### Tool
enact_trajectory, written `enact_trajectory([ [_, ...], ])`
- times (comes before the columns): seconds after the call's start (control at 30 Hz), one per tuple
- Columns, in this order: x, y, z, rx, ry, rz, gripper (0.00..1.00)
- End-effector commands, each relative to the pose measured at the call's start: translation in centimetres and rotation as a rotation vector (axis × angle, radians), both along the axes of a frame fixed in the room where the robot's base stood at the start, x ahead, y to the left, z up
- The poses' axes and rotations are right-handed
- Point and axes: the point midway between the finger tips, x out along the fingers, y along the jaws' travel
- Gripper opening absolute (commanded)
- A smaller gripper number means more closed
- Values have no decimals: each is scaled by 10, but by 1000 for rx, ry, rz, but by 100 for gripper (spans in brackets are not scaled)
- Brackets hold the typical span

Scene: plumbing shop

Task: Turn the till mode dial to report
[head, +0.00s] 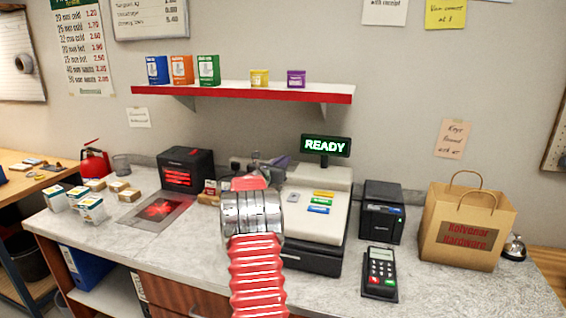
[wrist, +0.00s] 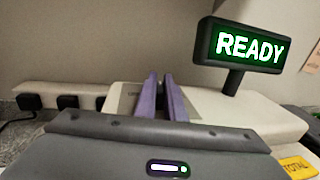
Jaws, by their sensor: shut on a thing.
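The till (head: 322,218) stands on the counter, a pale body over a dark drawer, with coloured keys on top. Its display (head: 325,146) reads READY in green, and the display also shows large in the wrist view (wrist: 250,48). My gripper (wrist: 163,98) has its two purple fingers close together at the pale upper part of the till, left of the display. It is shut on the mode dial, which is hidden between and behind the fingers. The dial's pointer and mode labels cannot be read. In the head view my arm covers the till's left side.
A black printer (head: 383,212), a card terminal (head: 380,272) and a paper bag (head: 462,228) stand right of the till. A dark box with red lights (head: 186,174) and small boxes are to the left. A red-edged shelf (head: 245,92) hangs above.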

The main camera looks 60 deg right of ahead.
Motion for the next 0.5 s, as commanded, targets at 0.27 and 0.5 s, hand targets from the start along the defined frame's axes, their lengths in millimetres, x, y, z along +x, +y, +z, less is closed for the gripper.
enact_trajectory([
  [0.27, 2, 0, 5, -7, -4, -120, 0],
  [0.5, 1, 1, 5, -4, -3, -206, 0],
])
